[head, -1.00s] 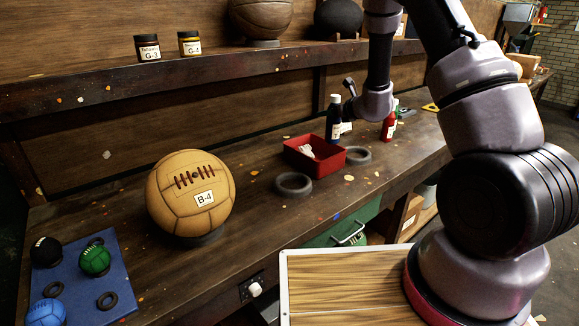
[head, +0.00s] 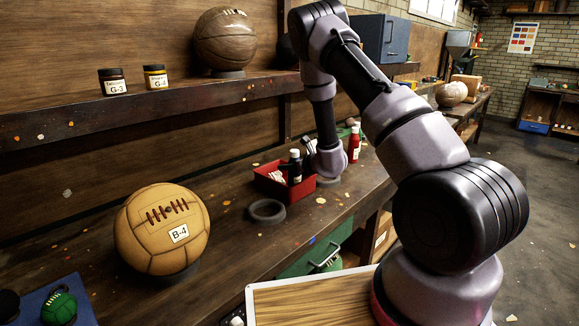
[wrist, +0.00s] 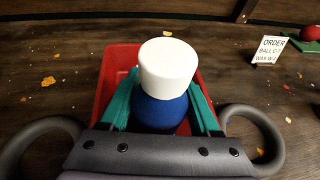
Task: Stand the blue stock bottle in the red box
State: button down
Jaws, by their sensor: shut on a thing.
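The blue stock bottle (wrist: 160,112) with its white cap fills the middle of the wrist view, between the teal fingers of my gripper (wrist: 163,108). My gripper is shut on it. In the head view the bottle (head: 295,170) looks dark and stands upright at the red box (head: 268,184). The red box also shows in the wrist view (wrist: 113,62), behind and around the bottle. The bottle's base is hidden by the box wall in the head view, so I cannot tell whether it touches the box floor.
A red bottle (head: 355,145) stands behind my arm. A dark ring (head: 267,211) lies in front of the box. A tan ball marked B-4 (head: 160,250) sits on the bench at left. An order card (wrist: 269,50) stands right of the box.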

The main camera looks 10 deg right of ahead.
jog(key=shift+f, duration=0.1)
jog(key=shift+c, duration=0.6)
grip_release()
